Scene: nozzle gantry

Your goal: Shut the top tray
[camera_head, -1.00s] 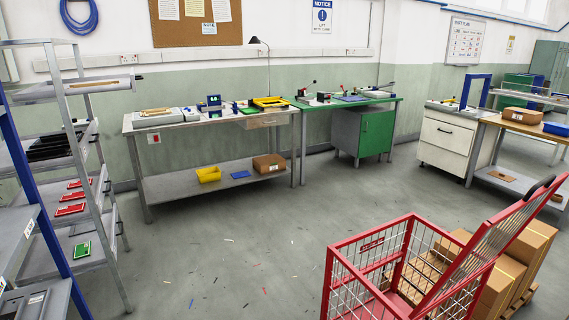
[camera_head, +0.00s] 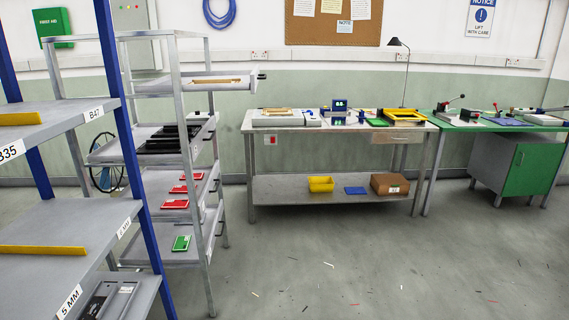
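The top tray (camera_head: 170,88) sits high in a grey metal rack (camera_head: 199,248) left of centre. It is a light grey tray with a tan strip (camera_head: 212,81) lying in it. Its right end sticks out past the rack's upright, with a small dark knob (camera_head: 262,76) at that end, so it looks pulled out. Below it, a grey tray holds black items (camera_head: 172,138). Lower levels hold red trays or boxes (camera_head: 186,189) and a green one (camera_head: 181,243). Neither of my grippers shows in this view.
A blue-posted shelf (camera_head: 134,175) stands close at the left, partly in front of the rack. A workbench (camera_head: 258,190) with tools stands right of the rack, and a green bench (camera_head: 515,130) beyond it. The floor (camera_head: 380,260) in front is open, with small scattered bits.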

